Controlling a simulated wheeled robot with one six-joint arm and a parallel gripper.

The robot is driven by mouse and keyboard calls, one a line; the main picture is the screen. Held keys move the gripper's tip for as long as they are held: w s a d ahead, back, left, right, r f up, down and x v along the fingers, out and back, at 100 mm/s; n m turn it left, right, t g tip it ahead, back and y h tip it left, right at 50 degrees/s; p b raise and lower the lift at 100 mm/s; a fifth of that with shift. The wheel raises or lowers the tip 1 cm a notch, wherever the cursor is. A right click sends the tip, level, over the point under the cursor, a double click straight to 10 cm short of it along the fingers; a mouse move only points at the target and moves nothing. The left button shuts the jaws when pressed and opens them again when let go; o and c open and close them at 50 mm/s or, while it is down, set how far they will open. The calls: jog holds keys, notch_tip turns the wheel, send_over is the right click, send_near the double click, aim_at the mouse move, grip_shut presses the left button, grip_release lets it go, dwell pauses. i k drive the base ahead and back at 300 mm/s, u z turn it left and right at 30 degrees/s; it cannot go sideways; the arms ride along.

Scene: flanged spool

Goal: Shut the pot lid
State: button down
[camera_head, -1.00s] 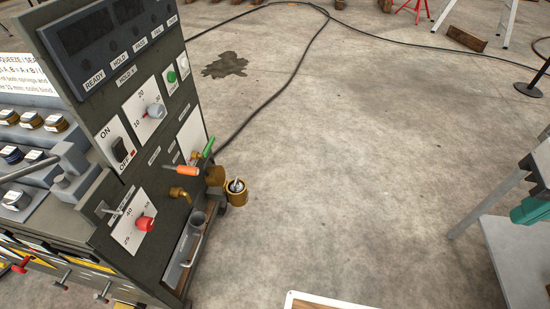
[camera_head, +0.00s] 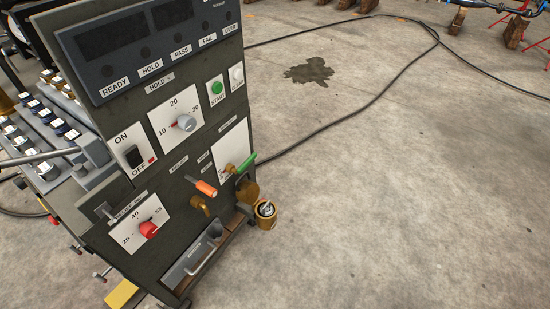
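A small brass-coloured pot (camera_head: 266,221) sits low at the right side of the grey test machine (camera_head: 150,255). Its mouth is uncovered, and something pale and dark shows inside it. A round brass piece (camera_head: 247,191) stands tilted up just behind and left of the pot; it looks like the raised lid, but its hinge is too small to make out. My gripper is not in view.
The machine's front carries an orange-handled valve (camera_head: 205,188), a green lever (camera_head: 245,163), a red knob (camera_head: 148,230) and a drawer-like tray (camera_head: 195,258). A black cable (camera_head: 345,105) and a dark stain (camera_head: 308,72) lie on the floor. The concrete right of the pot is clear.

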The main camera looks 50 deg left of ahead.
aim_at(248, 191)
jog(key=u, duration=0.2)
jog(key=i, duration=1)
jog(key=u, duration=1.3)
jog(key=i, duration=0.8)
jog(key=u, duration=0.85)
